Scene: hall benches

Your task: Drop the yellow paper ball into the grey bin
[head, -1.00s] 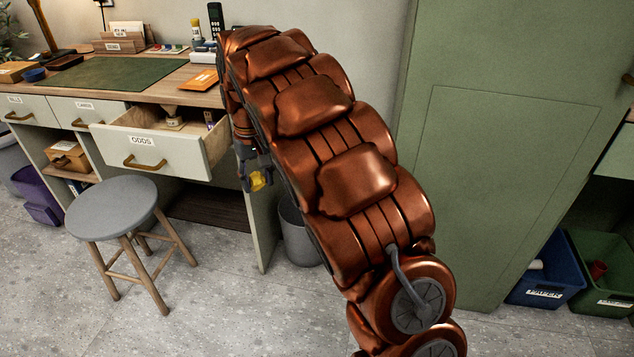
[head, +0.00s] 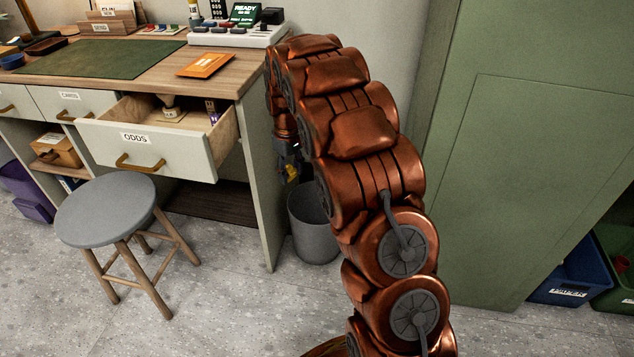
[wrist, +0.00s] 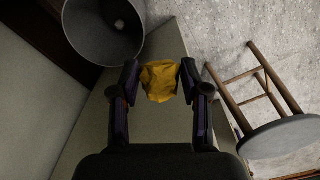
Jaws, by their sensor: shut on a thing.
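The yellow paper ball (wrist: 160,80) is between the fingertips of my gripper (wrist: 160,82) in the wrist view, and both fingers close on it. In the head view the ball (head: 292,171) shows only in part beside my arm, with my gripper (head: 288,160) beside the desk's right end. The grey bin (head: 314,236) stands on the floor right of the desk, partly hidden behind my arm. In the wrist view the open bin (wrist: 104,28) is at the upper left, apart from the ball. The ball is outside it.
The desk's drawer marked ODDS (head: 150,150) is open. A grey stool (head: 107,207) stands in front of it. A tall green cabinet (head: 520,150) is on the right, with a blue bin (head: 567,283) beside it.

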